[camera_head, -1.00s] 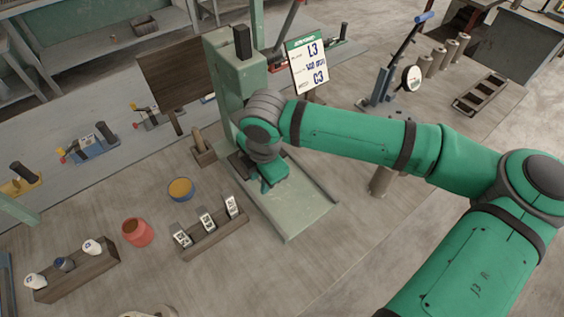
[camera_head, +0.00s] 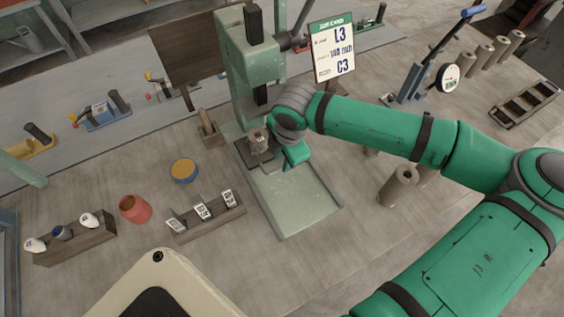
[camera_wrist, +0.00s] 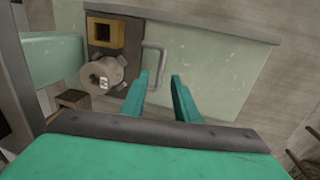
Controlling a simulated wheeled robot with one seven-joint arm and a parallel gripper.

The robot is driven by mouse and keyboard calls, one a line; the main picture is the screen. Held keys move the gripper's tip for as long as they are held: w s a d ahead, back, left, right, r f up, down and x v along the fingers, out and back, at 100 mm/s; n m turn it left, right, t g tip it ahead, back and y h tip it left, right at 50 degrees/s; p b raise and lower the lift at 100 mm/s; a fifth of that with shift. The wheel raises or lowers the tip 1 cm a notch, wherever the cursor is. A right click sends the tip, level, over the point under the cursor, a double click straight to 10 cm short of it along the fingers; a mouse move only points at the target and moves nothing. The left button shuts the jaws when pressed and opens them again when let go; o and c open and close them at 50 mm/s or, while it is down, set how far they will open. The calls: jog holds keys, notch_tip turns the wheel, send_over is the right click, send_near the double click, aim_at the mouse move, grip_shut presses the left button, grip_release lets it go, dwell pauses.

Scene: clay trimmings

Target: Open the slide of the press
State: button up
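The pale green press (camera_head: 255,65) stands on the bench with its flat bed (camera_head: 300,205) reaching toward the front. Its slide, a dark plate (camera_head: 249,156), lies under the column and carries a grey lobed die (camera_head: 259,139). In the wrist view the slide (camera_wrist: 126,28) shows a square tan-rimmed opening, the die (camera_wrist: 103,76) and a grey loop handle (camera_wrist: 154,44). My gripper (camera_wrist: 160,75) is open, its two green fingers apart at the handle's lower outer end. I cannot tell whether they touch it. In the head view my gripper (camera_head: 293,155) is beside the slide, partly hidden by my wrist.
A card (camera_head: 333,50) stands right of the press. A rack of tags (camera_head: 206,216), a blue tub (camera_head: 184,170) and a red pot (camera_head: 134,208) are to the left. A grey-brown cylinder (camera_head: 398,186) stands right, near my arm. The press bed's front is clear.

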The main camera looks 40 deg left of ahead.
jog(key=shift+w+a+f, duration=0.1)
jog(key=shift+a+f, duration=0.1)
jog(key=shift+f, duration=0.9)
jog(key=shift+a+f, duration=0.15)
jog(key=shift+f, duration=0.95)
grip_shut()
